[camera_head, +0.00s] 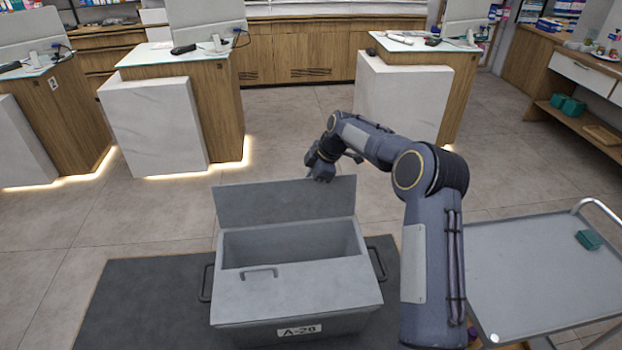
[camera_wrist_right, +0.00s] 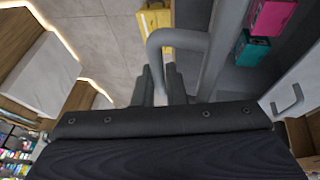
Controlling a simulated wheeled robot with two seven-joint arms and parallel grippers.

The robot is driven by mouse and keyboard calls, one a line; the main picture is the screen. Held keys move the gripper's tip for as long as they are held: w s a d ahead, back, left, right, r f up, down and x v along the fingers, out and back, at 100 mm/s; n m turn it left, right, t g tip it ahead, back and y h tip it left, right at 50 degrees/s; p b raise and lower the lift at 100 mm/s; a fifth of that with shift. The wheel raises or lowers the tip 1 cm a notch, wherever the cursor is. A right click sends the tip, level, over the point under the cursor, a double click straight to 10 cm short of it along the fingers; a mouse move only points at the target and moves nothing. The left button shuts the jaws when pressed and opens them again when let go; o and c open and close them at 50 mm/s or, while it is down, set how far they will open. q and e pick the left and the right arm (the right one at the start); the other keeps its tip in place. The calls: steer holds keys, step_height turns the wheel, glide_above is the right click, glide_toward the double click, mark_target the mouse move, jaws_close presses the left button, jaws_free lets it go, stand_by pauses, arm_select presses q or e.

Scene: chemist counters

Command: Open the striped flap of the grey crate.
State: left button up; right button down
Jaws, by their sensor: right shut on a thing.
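The grey crate (camera_head: 295,318), labelled A-28, stands on a dark mat. Its rear flap (camera_head: 285,200) stands raised, and its inner face looks plain grey. The front flap (camera_head: 300,288) lies closed, with a bar handle (camera_head: 259,272). No stripes show on either flap. My right gripper (camera_head: 320,174) is at the raised flap's top edge, partly hidden behind it in the head view. In the wrist view, my right fingers (camera_wrist_right: 160,88) are shut on a grey bent handle (camera_wrist_right: 180,39) on that flap, seen edge-on. My left gripper is out of view.
The wrist view shows a pink box (camera_wrist_right: 272,17) and a teal box (camera_wrist_right: 252,49) inside the crate, and a yellow object (camera_wrist_right: 155,32) beyond the handle. A grey trolley (camera_head: 535,285) stands at right. Counters (camera_head: 155,125) stand behind; the floor between is clear.

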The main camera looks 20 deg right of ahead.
steer(key=shift+w, duration=0.15)
steer(key=c, duration=1.5)
jaws_free()
steer(key=shift+f, duration=0.15)
steer(key=shift+c, duration=0.2)
steer(key=shift+o, duration=0.7)
